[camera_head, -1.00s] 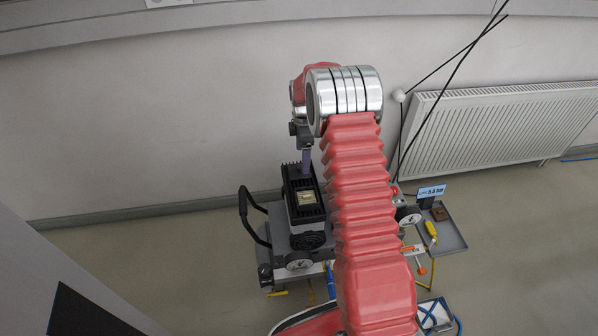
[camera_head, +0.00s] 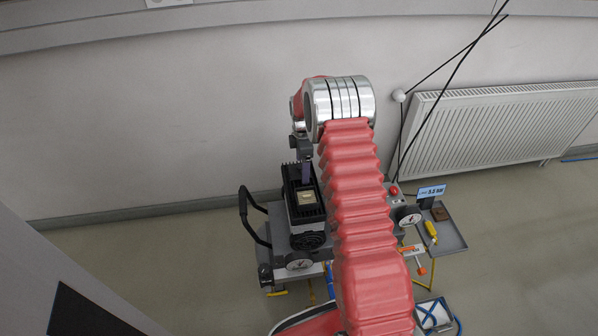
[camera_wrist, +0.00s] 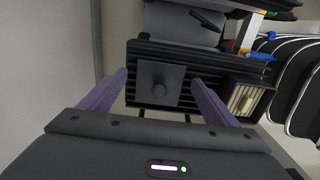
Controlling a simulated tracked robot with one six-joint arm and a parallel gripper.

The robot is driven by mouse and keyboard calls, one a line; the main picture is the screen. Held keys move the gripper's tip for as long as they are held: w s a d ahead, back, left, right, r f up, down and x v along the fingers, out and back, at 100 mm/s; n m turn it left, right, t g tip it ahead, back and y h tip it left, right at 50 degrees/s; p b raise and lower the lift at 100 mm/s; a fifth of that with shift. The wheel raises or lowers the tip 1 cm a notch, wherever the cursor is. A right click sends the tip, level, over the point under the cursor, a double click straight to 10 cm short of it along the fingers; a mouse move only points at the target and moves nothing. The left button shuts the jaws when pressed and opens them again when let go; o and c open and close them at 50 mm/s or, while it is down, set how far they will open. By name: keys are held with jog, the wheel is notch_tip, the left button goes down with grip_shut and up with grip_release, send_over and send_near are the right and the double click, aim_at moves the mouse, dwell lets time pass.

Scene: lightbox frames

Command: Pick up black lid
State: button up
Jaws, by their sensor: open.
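My gripper (camera_wrist: 160,78) is open, with one purple finger on each side of the lid and nothing held. From this angle I cannot tell how far the fingertips are above the lid. In the head view my gripper (camera_head: 306,181) points down at the finned unit (camera_head: 290,178), and I cannot make out the lid there.
A small pale panel (camera_wrist: 245,99) is at one end of the finned unit. A black handle (camera_head: 247,215) rises from the cart at left. A tray (camera_head: 447,235) with a yellow tool (camera_head: 431,230) is at right. A wall (camera_head: 150,120) stands behind, with a radiator (camera_head: 500,125).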

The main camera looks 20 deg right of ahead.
jog(key=shift+c, duration=0.2)
jog(key=c, duration=1.1)
